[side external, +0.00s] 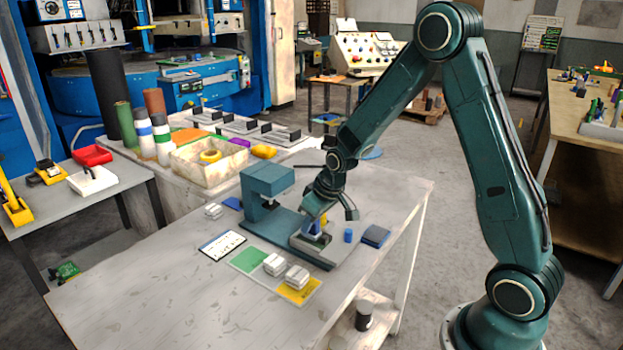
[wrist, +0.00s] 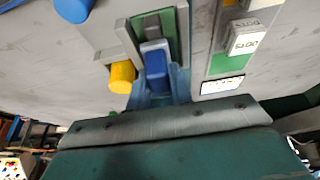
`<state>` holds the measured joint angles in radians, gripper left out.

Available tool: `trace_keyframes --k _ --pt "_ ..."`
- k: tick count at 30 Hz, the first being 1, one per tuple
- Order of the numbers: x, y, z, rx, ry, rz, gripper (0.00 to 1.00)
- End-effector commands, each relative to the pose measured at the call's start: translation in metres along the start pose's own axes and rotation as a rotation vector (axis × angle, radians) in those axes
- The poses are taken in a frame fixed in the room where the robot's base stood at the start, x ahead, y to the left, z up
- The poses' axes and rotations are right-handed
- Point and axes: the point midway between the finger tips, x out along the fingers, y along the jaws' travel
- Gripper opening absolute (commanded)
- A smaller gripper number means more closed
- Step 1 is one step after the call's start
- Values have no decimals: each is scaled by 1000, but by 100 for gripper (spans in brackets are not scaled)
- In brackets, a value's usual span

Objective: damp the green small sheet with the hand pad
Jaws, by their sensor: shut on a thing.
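My gripper (wrist: 158,80) is shut on a blue hand pad (wrist: 156,66), which has a pale front edge. In the side view my gripper (side external: 325,212) is low over the bed of the teal press, and the blue pad (side external: 314,229) shows beneath it. A green small sheet (wrist: 168,38) lies in a grey frame (wrist: 132,42) just beyond the pad in the wrist view. A dark grey piece (wrist: 152,25) shows over the sheet. The pad partly hides the sheet, and I cannot tell whether they touch.
A yellow cylinder (wrist: 122,76) stands close beside the pad. A blue cylinder (side external: 348,236) and a dark blue block (side external: 376,236) are to the right. The press head (side external: 266,180) rises at left. A green-and-yellow board (side external: 247,260) with white blocks (side external: 296,277) lies in front.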

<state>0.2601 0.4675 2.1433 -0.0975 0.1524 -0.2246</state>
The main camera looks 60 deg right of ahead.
Motion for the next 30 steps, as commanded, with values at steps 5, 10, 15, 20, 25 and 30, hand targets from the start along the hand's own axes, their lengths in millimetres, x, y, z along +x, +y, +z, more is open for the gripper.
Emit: trace_keyframes --k 5,10,15,20,25,30 --pt "-5 -3 -3 -1 3 0 3" --pt "-7 -6 -4 -1 3 -1 3" --pt "-8 -6 -4 -1 3 -1 3" --pt "-9 -6 -5 -1 4 -1 3" --pt "-16 -6 -8 -2 6 -1 3" --pt "-25 -6 -12 -2 5 -1 3"
